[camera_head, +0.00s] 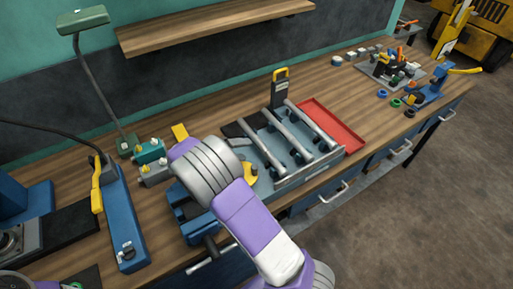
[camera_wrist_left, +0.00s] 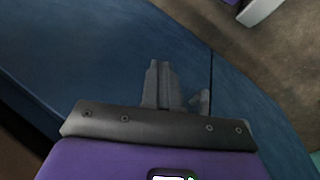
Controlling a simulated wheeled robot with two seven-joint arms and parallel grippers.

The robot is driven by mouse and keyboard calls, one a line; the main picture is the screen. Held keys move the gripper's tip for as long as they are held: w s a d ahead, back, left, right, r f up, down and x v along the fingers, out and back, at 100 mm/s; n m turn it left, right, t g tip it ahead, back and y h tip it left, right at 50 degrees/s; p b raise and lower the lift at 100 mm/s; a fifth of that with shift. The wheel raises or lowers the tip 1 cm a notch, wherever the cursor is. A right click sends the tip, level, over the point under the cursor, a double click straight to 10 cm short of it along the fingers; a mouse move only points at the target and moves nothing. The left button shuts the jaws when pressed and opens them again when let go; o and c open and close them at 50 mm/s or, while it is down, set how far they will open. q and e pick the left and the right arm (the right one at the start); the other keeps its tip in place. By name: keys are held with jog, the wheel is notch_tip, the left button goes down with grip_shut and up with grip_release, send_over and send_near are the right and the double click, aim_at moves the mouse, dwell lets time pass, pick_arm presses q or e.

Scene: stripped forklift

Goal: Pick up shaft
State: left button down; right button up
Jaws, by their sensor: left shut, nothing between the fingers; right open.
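Grey shafts lie side by side across a blue-grey rack: a left one (camera_head: 261,143), a middle one (camera_head: 290,136) and a right one (camera_head: 312,125). The rack (camera_head: 312,172) stands on the wooden bench. My right arm reaches up from the bottom, and its purple hand (camera_head: 183,148) is left of the rack, apart from the shafts. Its fingers are hidden behind the wrist. My left gripper (camera_wrist_left: 162,85) is shut and empty in the left wrist view, in front of a dark blue surface. No shaft shows in that view.
A red tray (camera_head: 333,124) lies right of the rack. A black device with a yellow top (camera_head: 280,90) stands behind it. A blue vise (camera_head: 190,212) is below my right wrist. A lamp (camera_head: 83,20) and a shelf (camera_head: 215,28) are at the back. Bench room is clear right of the tray.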

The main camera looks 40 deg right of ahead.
aim_at(258, 146)
jog(key=shift+w+d+f, duration=0.2)
jog(key=shift+w+f, duration=0.05)
jog(key=shift+f, duration=0.15)
jog(key=shift+x, duration=1.15)
jog(key=x, duration=0.5)
jog(key=shift+w+r, duration=0.1)
grip_shut()
jog(key=shift+r, duration=0.15)
